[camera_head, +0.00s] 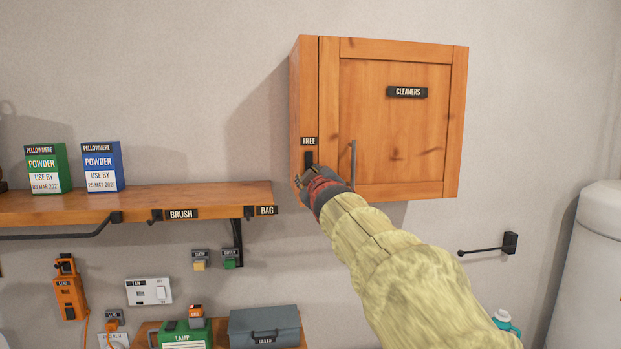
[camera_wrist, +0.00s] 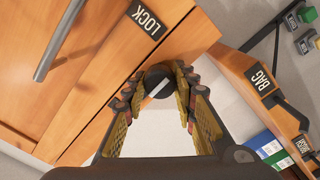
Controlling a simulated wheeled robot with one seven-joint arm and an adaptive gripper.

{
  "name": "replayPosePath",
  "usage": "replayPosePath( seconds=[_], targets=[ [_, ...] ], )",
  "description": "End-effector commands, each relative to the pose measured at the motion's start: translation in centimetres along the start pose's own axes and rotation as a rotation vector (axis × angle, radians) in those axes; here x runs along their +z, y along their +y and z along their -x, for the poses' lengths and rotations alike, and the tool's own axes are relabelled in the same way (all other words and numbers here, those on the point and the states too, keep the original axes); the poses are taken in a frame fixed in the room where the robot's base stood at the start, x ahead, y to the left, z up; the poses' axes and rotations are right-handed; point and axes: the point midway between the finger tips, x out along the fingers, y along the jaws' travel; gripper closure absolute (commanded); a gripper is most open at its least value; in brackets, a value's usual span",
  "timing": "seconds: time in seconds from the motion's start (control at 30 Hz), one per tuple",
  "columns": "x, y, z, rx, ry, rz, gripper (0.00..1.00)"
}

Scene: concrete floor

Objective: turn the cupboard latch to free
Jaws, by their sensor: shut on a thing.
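The wooden cupboard (camera_head: 395,120) hangs on the wall with its door shut. Its latch (camera_wrist: 158,77) is a round black knob with a pale line across its face, slanting in the wrist view. My gripper (camera_head: 308,178) is at the cupboard's lower left front edge; in the wrist view its fingers (camera_wrist: 156,84) are shut on the knob from both sides. A FREE label (camera_head: 309,141) sits above the gripper in the head view. A LOCK label (camera_wrist: 146,22) shows in the wrist view, beyond the knob. In the head view my gripper mostly hides the latch.
A grey door handle (camera_head: 353,163) stands close to the right of my gripper. A shelf (camera_head: 150,203) with powder boxes and BRUSH and BAG labels ends just left of the cupboard.

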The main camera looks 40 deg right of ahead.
Motion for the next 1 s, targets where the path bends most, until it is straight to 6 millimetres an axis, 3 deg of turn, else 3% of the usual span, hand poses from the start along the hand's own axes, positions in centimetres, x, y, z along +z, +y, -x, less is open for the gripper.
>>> replayPosePath(
  seconds=[0.13,0.17,0.47,0.8,1.0],
  targets=[
    [0.0,0.0,0.0,0.0,0.0,0.001,0.98],
    [0.0,0.0,0.0,0.0,0.0,0.001,0.72],
    [0.0,0.0,0.0,0.0,0.0,0.0,0.55],
    [0.0,0.0,0.2,0.0,0.0,0.0,0.54],
    [-0.1,0.1,2.4,0.002,0.002,0.001,0.54]
  ],
)
